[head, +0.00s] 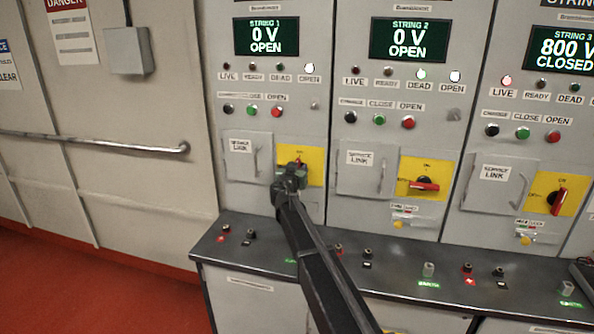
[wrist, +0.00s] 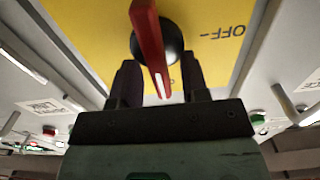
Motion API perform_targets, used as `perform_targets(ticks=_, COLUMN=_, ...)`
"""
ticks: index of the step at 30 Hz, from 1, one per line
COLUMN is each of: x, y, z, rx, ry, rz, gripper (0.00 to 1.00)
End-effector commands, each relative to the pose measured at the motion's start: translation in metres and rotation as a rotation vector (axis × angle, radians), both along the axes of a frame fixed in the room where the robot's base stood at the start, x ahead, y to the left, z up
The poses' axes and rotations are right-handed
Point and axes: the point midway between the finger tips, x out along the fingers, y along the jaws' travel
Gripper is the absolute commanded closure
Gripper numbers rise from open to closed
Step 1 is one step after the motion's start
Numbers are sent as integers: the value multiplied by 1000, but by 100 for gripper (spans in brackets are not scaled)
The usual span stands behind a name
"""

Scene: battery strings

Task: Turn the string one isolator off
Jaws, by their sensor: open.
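The string one isolator is a red handle on a black hub (wrist: 160,45) on a yellow plate (head: 314,164). In the head view my gripper hides most of it. In the wrist view the red handle (wrist: 150,40) stands nearly upright, across the direction of the OFF label (wrist: 222,32), which reads upside down at right. My gripper (head: 290,175) is in front of the plate. In the wrist view its fingers (wrist: 160,82) are open, one either side of the handle's near end, with gaps visible. The string one display (head: 267,36) reads 0 V OPEN.
The string two isolator (head: 424,185) has its handle lying across; the string three one (head: 558,200) stands upright. A link door (head: 241,158) with a pull handle is just left of my gripper. A dark ledge (head: 268,262) with several sockets juts out below.

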Motion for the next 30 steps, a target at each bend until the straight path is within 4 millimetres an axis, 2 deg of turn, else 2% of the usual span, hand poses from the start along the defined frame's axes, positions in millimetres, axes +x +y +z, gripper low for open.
perform_targets(ticks=2, x=0, y=0, z=0, rx=0, ry=0, rz=0, gripper=58)
perform_targets(ticks=9, x=-1, y=0, z=0, rx=0, ry=0, rz=0, gripper=94)
perform_targets(ticks=11, x=-1, y=0, z=0, rx=0, ry=0, rz=0, gripper=100)
perform_targets(ticks=22, x=-1, y=1, z=0, rx=-40, ry=10, rz=0, gripper=100)
perform_targets(ticks=30, x=0, y=3, z=-1, rx=-187, ry=47, rz=0, gripper=100)
